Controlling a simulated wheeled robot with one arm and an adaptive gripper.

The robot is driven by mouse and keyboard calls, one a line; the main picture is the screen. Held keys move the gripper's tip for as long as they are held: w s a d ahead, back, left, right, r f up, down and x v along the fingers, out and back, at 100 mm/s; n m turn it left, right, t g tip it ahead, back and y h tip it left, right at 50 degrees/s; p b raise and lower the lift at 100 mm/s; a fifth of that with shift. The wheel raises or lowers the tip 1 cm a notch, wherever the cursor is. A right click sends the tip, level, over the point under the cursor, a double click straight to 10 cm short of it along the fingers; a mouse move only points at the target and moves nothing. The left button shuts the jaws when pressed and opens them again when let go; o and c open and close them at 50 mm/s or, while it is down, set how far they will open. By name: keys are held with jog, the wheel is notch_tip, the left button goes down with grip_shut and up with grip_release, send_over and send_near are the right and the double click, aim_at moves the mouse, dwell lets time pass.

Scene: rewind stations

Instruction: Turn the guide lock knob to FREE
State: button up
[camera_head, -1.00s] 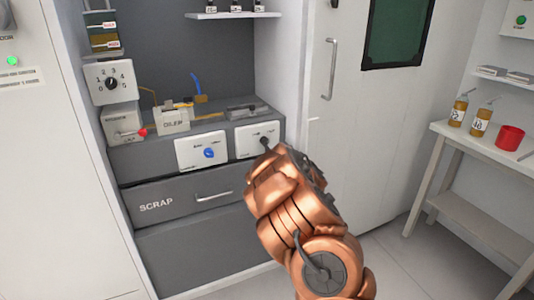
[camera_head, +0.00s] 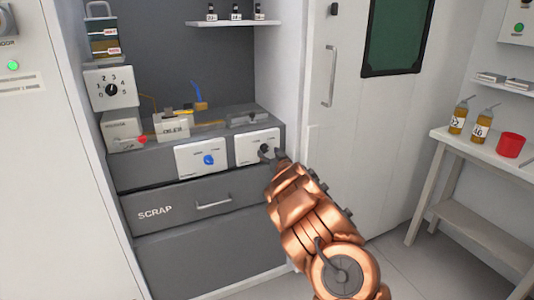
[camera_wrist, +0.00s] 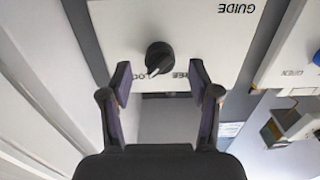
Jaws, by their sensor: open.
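The guide lock knob (camera_wrist: 159,57) is black and round with a pointer, on a white panel (camera_wrist: 205,25) marked GUIDE, upside down in the wrist view. Its pointer is toward the lower left, by a partly hidden label starting "LO". A label reading FREE, partly covered, is to the lower right. My gripper (camera_wrist: 159,82) is open, a finger to either side just below the knob in the picture; no contact shows.
A white panel with a blue knob (camera_head: 208,160) is left of the guide panel. Below is the SCRAP drawer (camera_head: 180,203) with its handle. A dial (camera_head: 111,89) and a red-tipped lever (camera_head: 142,140) are farther left. A door (camera_head: 345,130) stands to the right.

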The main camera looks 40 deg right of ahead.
aim_at(265, 149)
jog(key=shift+w+d+f, duration=0.1)
jog(key=shift+w+d, duration=0.1)
jog(key=shift+w, duration=0.3)
jog(key=shift+w+d, duration=0.15)
jog(key=shift+w, duration=0.3)
jog(key=c, duration=1.2)
